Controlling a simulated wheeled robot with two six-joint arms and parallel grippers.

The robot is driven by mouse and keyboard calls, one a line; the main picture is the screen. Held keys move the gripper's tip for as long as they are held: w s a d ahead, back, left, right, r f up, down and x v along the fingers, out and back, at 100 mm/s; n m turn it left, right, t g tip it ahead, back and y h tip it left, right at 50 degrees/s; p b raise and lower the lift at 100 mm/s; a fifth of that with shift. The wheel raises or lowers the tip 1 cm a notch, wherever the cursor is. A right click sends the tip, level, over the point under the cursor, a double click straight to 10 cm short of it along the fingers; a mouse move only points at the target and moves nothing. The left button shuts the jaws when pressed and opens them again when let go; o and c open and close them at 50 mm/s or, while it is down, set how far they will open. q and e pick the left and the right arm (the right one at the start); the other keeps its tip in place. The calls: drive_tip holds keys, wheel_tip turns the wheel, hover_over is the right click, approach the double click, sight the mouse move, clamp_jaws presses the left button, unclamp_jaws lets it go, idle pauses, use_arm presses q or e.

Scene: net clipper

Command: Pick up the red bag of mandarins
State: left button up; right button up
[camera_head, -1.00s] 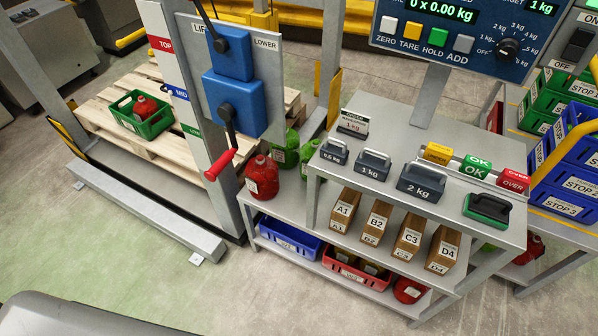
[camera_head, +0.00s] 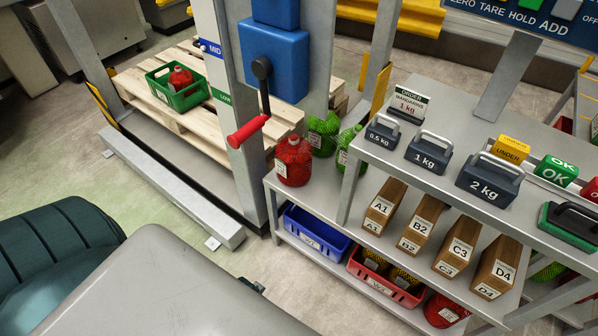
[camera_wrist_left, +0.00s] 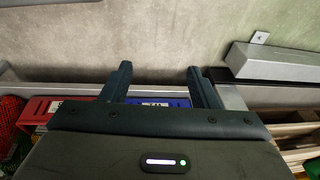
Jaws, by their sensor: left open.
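A red net bag of mandarins (camera_head: 293,161) stands upright on the grey side shelf, left of two green bags (camera_head: 322,133). Another red bag (camera_head: 180,78) sits in the green crate (camera_head: 196,97) on the pallet, and one more (camera_head: 444,310) lies at the lower shelf's right. My left gripper (camera_wrist_left: 160,68) is open and empty in the left wrist view, with a blue crate (camera_wrist_left: 170,102) seen beyond its fingers. A piece of red netting (camera_wrist_left: 9,112) shows at that view's left edge; I cannot tell which bag it is. My right gripper is not in view.
The lift post with its red-handled crank (camera_head: 247,133) stands just left of the shelf bag. The weights (camera_head: 429,152) and cartons (camera_head: 423,218) are to its right. Below are blue (camera_head: 312,240) and red (camera_head: 384,284) crates. Floor in front is clear.

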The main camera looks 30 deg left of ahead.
use_arm(q)
drive_tip(key=w+r+t+b, duration=0.1)
drive_tip(key=w+r+b, duration=0.3)
drive_tip(key=r+b, duration=0.2)
drive_tip(key=n+t+y+b, duration=0.5)
drive_tip(key=n+t+y, duration=0.45)
drive_tip(key=y, duration=0.25)
approach(295, 153)
drive_tip(key=w+a+r, duration=0.3)
drive_tip(key=a+r, duration=0.1)
drive_tip(key=r, duration=0.1)
drive_tip(key=x, duration=0.5)
drive_tip(key=shift+w+d, duration=0.2)
drive_tip(key=shift+d, duration=0.05)
drive_tip(key=shift+p+x, duration=0.55)
drive_tip(key=shift+x, duration=2.25)
drive_tip(key=shift+w+d+f, duration=0.1)
drive_tip(key=shift+w+d, duration=0.1)
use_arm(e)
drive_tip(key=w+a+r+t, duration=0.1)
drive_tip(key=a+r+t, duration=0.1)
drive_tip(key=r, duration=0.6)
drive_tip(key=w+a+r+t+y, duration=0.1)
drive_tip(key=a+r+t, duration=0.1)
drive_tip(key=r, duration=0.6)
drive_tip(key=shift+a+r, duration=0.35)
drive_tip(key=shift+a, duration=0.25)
use_arm(q)
clamp_jaws()
